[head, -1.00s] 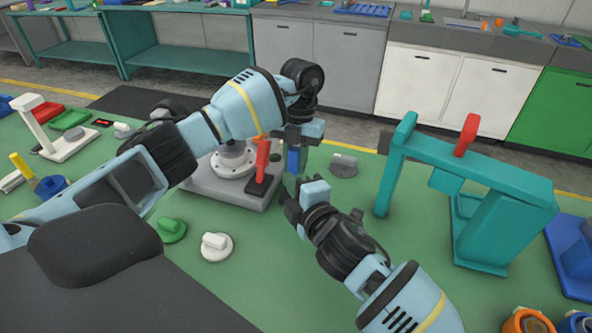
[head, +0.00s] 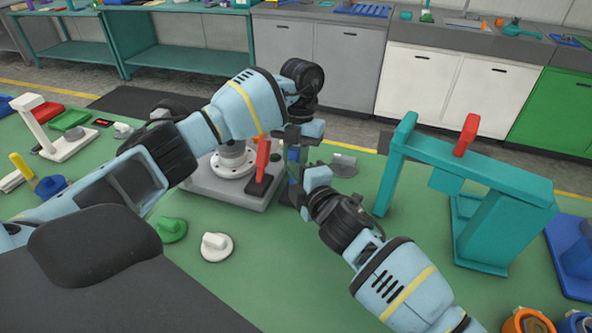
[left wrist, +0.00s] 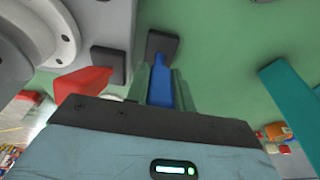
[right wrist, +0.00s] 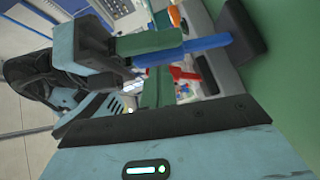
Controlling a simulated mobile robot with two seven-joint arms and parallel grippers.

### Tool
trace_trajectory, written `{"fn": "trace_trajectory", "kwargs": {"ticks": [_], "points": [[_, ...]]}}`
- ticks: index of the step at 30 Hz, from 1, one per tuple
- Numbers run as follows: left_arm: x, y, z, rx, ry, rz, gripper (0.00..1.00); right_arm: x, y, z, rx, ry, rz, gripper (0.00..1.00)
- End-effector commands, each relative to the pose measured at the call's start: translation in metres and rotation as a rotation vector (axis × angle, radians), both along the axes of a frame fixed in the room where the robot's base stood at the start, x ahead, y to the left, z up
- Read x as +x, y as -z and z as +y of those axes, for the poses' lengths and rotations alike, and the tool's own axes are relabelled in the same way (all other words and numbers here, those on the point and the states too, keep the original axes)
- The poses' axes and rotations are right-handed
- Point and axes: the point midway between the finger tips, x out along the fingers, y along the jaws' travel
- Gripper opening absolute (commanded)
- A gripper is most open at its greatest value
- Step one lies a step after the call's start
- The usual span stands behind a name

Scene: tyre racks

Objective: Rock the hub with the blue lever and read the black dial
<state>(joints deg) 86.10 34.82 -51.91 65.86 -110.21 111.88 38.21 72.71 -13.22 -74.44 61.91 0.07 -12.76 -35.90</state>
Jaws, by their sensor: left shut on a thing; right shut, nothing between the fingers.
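The hub (head: 233,160), a pale round flange with bolt holes, stands on a grey base plate (head: 212,190); its flange also shows in the left wrist view (left wrist: 62,38). The blue lever (head: 292,170) stands on a dark block beside the plate. My left gripper (head: 293,150) is shut on it from above; the left wrist view shows the blue lever (left wrist: 160,85) between the fingers. My right gripper (head: 298,187) is shut and empty, close beside the lever; in the right wrist view its fingertips lie near the blue lever (right wrist: 205,46). I cannot make out the black dial.
A red lever (head: 262,158) on a dark block stands beside the hub. A teal frame (head: 480,180) with a red handle stands at right. White (head: 216,246), green (head: 171,230) and grey (head: 343,165) knobs lie around. The front middle of the green top is clear.

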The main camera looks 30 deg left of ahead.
Motion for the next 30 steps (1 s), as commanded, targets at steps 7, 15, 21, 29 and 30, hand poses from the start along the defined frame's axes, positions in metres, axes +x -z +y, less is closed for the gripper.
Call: {"fn": "trace_trajectory", "kwargs": {"ticks": [7, 15, 21, 29, 30], "points": [[-0.001, 0.002, -0.001, 0.000, 0.002, 0.006, 0.00, 0.013, 0.000, 0.002, -0.015, 0.002, 0.046, 0.00], [-0.002, 0.001, -0.003, -0.003, 0.006, 0.009, 0.00, 0.018, 0.001, 0.000, -0.020, 0.012, 0.055, 0.00], [-0.002, 0.000, -0.002, -0.002, 0.005, 0.007, 0.41, 0.018, 0.000, 0.000, -0.018, 0.010, 0.054, 0.00], [-0.001, 0.000, -0.001, -0.001, 0.002, 0.003, 0.45, 0.015, 0.000, 0.002, -0.017, 0.004, 0.056, 0.00], [0.000, 0.000, -0.001, -0.001, 0.001, 0.002, 0.45, 0.015, 0.001, 0.002, -0.016, 0.004, 0.056, 0.00]]}}
